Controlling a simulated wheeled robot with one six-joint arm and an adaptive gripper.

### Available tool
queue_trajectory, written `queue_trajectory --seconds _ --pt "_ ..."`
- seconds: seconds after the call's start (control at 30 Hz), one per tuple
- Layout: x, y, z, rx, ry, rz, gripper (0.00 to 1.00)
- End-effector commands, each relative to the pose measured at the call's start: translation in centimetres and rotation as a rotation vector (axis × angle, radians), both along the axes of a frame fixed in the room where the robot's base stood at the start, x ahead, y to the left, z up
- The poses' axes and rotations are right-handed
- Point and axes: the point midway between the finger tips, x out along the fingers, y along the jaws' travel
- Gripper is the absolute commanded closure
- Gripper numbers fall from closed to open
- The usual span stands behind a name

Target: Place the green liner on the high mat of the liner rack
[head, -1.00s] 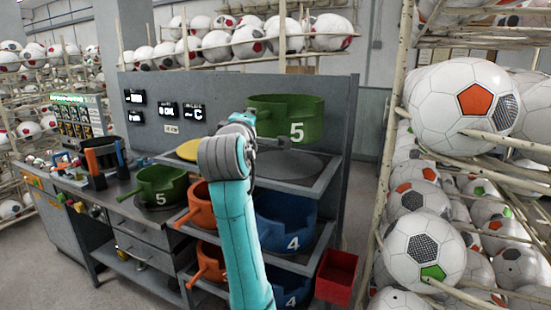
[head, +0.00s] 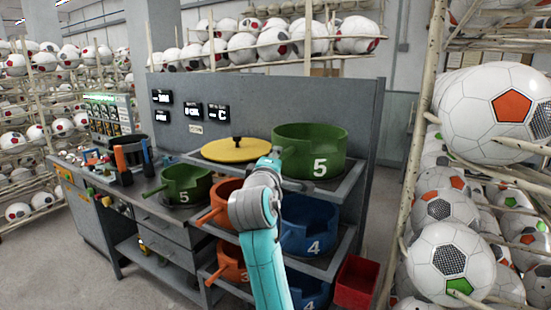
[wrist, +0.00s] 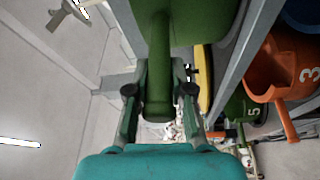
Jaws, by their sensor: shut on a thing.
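A green liner (head: 325,148) marked 5 is at the right of the rack's top shelf. My gripper (wrist: 158,95) is shut on its handle (wrist: 158,60), one finger on each side. In the head view the gripper is mostly hidden behind my arm's wrist. The liner is upright, and its base is low over the high mat (head: 297,185), which is almost wholly covered. I cannot tell whether they touch. A second green liner (head: 187,180) marked 5 stands on the bench to the left.
A yellow disc (head: 235,150) with a dark knob lies left of the held liner on the top shelf. Orange liners (head: 230,190) and blue liners (head: 308,225) fill the lower shelves. A red bin (head: 356,284) is at the rack's right. A ball rack (head: 418,150) stands farther right.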

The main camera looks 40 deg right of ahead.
Motion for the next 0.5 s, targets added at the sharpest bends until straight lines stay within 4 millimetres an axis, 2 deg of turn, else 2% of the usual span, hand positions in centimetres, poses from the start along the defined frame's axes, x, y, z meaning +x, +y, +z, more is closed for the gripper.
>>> queue_trajectory --seconds 0.13,0.17,0.2,0.27,0.5 --pt "-0.01 0.01 -0.09 -0.002 -0.001 0.000 1.00" --pt "0.01 0.00 -0.24 0.001 0.001 0.000 0.76" --pt "0.01 0.00 -0.19 0.000 0.000 0.000 0.66" --pt "0.01 -0.01 -0.19 0.000 0.000 0.000 0.54" --pt "0.02 0.00 -0.18 0.000 0.000 0.000 0.54"
